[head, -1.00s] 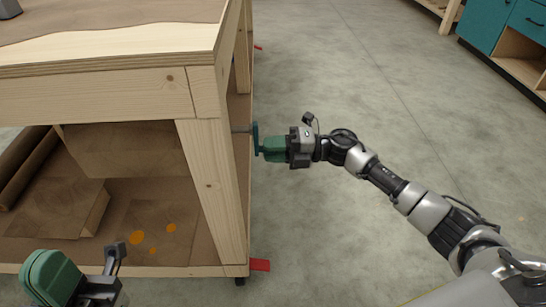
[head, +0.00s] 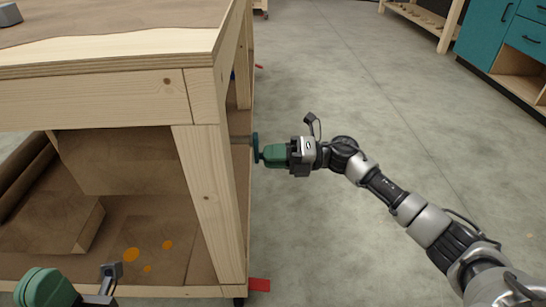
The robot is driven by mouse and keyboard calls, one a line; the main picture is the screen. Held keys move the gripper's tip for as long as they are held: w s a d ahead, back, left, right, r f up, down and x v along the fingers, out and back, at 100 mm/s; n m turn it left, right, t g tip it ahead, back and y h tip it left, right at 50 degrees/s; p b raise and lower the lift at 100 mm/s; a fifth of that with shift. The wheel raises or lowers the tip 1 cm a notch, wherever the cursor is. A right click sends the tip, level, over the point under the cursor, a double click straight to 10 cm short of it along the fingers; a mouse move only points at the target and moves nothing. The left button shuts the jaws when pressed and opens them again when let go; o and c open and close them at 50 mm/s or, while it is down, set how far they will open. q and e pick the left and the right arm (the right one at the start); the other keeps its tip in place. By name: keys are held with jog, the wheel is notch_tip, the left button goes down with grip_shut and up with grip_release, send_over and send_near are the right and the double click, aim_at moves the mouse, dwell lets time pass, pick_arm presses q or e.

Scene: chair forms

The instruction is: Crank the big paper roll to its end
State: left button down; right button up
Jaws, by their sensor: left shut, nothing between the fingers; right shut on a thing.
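A brown paper roll (head: 22,172) lies at the left inside the wooden bench (head: 95,97), partly cut off by the picture edge. A dark green crank (head: 255,148) on a grey shaft (head: 240,140) sticks out from the bench's right side. My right gripper (head: 268,154) reaches in from the right and is shut at the crank. Its green fingers hide the part they hold. My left gripper (head: 45,288) is low at the left in front of the bench, shut and empty, its lower part cut off.
A brown sheet (head: 125,160) hangs under the bench top. Orange spots (head: 131,255) mark the lower shelf. A red piece (head: 259,285) sits by the bench foot. Teal cabinets (head: 495,40) stand at the far right. The grey floor (head: 330,240) right of the bench is clear.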

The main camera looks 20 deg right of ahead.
jog(key=o, duration=0.9)
jog(key=shift+d, duration=0.1)
jog(key=p+v, duration=0.2)
jog(key=v, duration=0.8)
jog(key=shift+d, duration=0.35)
